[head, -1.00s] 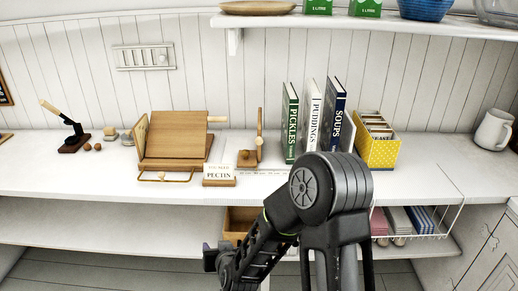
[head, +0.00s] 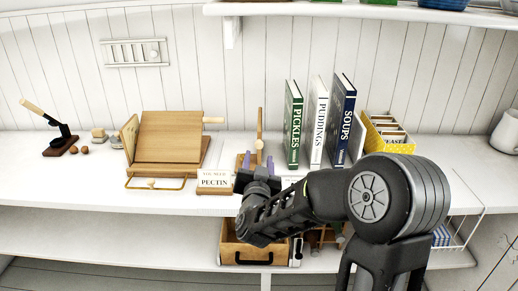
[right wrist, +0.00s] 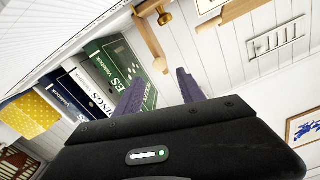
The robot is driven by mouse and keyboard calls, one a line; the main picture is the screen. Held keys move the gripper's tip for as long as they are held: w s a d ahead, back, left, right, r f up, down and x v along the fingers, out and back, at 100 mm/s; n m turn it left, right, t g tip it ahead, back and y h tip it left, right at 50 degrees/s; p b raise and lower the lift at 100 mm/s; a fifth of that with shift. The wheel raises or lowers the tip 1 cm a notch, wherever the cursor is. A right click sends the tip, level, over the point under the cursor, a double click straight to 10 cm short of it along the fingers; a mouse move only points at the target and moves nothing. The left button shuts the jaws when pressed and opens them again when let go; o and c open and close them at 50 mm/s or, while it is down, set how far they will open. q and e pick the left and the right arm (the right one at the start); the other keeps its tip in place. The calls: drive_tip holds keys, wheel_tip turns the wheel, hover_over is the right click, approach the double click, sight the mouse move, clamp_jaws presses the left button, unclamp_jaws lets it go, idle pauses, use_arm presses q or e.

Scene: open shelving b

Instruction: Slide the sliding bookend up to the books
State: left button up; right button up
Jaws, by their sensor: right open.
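The sliding bookend (head: 260,126) is a wooden upright on a low wooden base, standing on the counter left of the books. In the right wrist view it shows at the top as a wooden bar (right wrist: 150,40) with a brass knob. The books, green PICKLES (head: 293,125), white PUDDINGS (head: 317,122) and navy SOUPS (head: 341,120), stand to its right with a gap between. My right gripper (head: 258,161) is open, its purple fingers in front of the bookend's base and partly hiding it. It looks empty; contact cannot be told. My left gripper is out of view.
A PECTIN card (head: 214,180) stands just left of my right gripper, with a wooden book stand (head: 168,140) behind it. A yellow dotted box (head: 384,125) stands right of the books. An upper shelf (head: 400,12) overhangs the back. A drawer box (head: 232,248) sits below.

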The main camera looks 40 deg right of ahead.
sight(259, 146)
drive_tip(key=x, duration=0.6)
drive_tip(key=shift+w+d, duration=0.25)
drive_tip(key=shift+w, duration=0.05)
drive_tip(key=shift+c, duration=0.6)
clamp_jaws()
idle(0.5)
